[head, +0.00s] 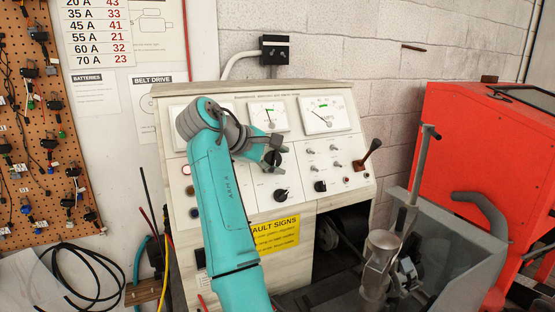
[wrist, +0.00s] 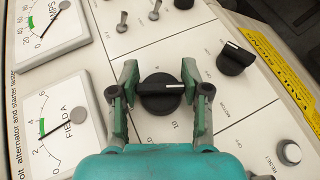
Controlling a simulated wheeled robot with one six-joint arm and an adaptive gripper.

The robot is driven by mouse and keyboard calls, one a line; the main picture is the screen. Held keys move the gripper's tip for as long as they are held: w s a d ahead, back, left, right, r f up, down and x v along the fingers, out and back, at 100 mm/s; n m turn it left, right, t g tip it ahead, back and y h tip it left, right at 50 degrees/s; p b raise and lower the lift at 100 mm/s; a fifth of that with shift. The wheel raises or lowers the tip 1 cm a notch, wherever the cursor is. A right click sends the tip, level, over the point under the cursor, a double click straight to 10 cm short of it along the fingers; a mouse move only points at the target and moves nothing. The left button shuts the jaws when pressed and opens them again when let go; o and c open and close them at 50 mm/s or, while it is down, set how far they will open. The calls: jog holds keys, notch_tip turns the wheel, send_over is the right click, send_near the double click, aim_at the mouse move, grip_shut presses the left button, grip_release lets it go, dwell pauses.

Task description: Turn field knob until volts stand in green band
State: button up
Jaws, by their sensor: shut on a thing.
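The black field knob (wrist: 160,96) stands on the pale sloping panel with its white pointer line lying across. My gripper (wrist: 160,88) has one green finger on each side of it and is shut on it. In the head view my gripper (head: 274,153) is at the panel below the middle meter. The left meter (head: 179,112) is mostly hidden behind my arm; its needle cannot be read. The field amps meter (wrist: 58,117) has its needle by its small green band, between 2 and 4. The right meter (wrist: 47,27) has its needle near 0, below its green band.
Other black knobs (wrist: 235,59) and (head: 281,195), and toggle switches (wrist: 153,11), sit near my fingers. A lever (head: 371,155) stands at the panel's right. A yellow sign (head: 272,236) hangs below. A clamp stand (head: 380,262) and red cabinet (head: 475,150) are at right.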

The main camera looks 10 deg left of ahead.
jog(key=o, duration=1.2)
jog(key=shift+c, duration=0.2)
jog(key=v, duration=1.2)
